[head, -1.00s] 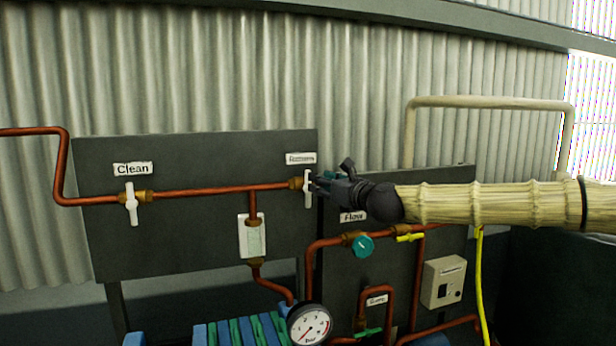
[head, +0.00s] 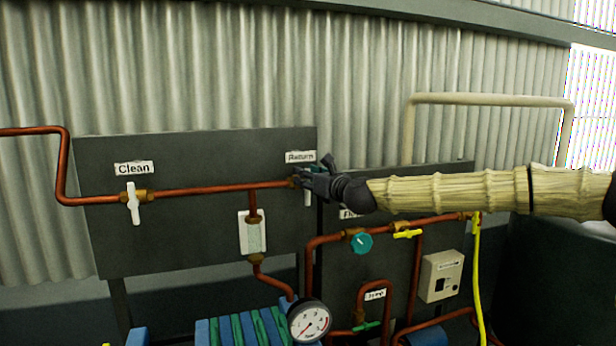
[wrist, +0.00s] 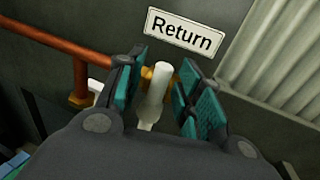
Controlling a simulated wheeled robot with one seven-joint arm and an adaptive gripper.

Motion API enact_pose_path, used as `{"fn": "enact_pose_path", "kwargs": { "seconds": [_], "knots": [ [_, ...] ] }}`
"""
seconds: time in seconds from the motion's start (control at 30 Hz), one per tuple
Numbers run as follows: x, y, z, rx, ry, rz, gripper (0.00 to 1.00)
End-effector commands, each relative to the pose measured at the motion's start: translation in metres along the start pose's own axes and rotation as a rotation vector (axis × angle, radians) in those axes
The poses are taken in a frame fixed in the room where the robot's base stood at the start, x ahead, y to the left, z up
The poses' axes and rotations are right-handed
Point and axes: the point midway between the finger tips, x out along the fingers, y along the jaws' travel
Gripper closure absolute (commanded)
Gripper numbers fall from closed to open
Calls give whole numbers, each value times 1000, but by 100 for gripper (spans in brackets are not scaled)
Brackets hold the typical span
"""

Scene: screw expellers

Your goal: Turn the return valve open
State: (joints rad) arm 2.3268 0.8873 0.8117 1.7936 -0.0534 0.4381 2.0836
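The return valve's white handle (wrist: 155,92) stands between my fingers in the wrist view, under the "Return" label (wrist: 185,31). In the head view the handle's lower end (head: 308,199) hangs vertically below my gripper (head: 306,178), and the rest is hidden behind the fingers. In the wrist view my gripper (wrist: 158,93) is open, with its teal pads on both sides of the handle. A gap shows on each side, narrower on the right, so I see no clear grip. The brass valve body (wrist: 147,75) is partly hidden.
The clean valve (head: 133,203) has a vertical white handle at the left of the panel (head: 180,245). A copper pipe (head: 215,189) joins the two valves. Below right are a teal knob (head: 362,243), a yellow handle (head: 407,234) and a pressure gauge (head: 309,321).

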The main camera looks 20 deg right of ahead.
Motion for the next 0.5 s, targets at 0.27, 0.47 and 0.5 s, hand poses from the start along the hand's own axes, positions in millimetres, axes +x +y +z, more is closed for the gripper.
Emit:
{"fn": "enact_pose_path", "kwargs": {
  "seconds": [0.27,0.47,0.5],
  "knots": [
    [0,0,0,0,0,0,100],
    [0,0,0,-4,1,-1,100],
    [0,0,0,-8,2,-1,100]
  ]
}}
